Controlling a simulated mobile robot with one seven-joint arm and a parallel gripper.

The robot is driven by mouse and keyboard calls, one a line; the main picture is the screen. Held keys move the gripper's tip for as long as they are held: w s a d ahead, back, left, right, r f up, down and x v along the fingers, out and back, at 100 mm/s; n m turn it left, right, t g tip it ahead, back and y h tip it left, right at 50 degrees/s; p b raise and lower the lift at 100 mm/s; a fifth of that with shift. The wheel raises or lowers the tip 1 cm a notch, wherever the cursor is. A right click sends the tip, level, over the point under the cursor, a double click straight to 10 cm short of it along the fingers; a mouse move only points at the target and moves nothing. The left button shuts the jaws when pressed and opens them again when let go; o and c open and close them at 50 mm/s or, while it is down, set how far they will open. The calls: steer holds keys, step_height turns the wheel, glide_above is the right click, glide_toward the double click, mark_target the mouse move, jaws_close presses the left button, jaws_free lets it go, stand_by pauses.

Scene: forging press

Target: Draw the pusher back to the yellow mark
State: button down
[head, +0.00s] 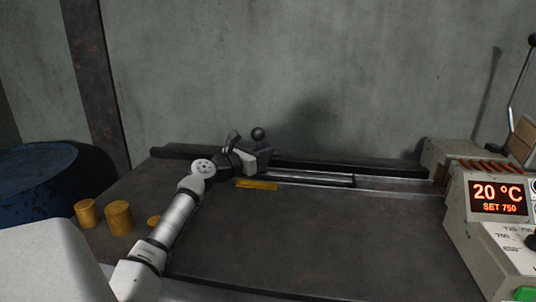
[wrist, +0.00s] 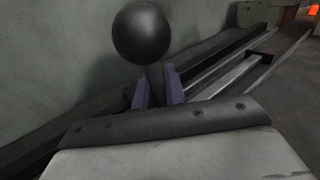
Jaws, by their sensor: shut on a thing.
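The pusher shows as a pale rod (head: 310,178) lying along a dark rail, with an upright handle topped by a black ball knob (head: 258,133). My gripper (head: 258,158) is at the rod's left end. In the wrist view its two bluish fingers (wrist: 158,88) are shut on the handle's stem, just below the ball knob (wrist: 140,32). The yellow mark (head: 257,185) is a short strip on the bench in front of the rail. The knob and gripper stand roughly level with this mark along the rail. The gripper hides the handle's foot.
The press furnace (head: 490,200) stands at the right, its display reading 20 °C, SET 750. Several yellow-brown cylinders, one of them (head: 119,217), stand at the bench's left. A blue drum (head: 45,185) is beyond them. The dark bench top (head: 320,240) is clear in the middle.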

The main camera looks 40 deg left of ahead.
steer(key=shift+r, duration=0.1)
steer(key=c, duration=1.5)
jaws_free()
steer(key=shift+o, duration=0.2)
step_height(320, 180, up, 20)
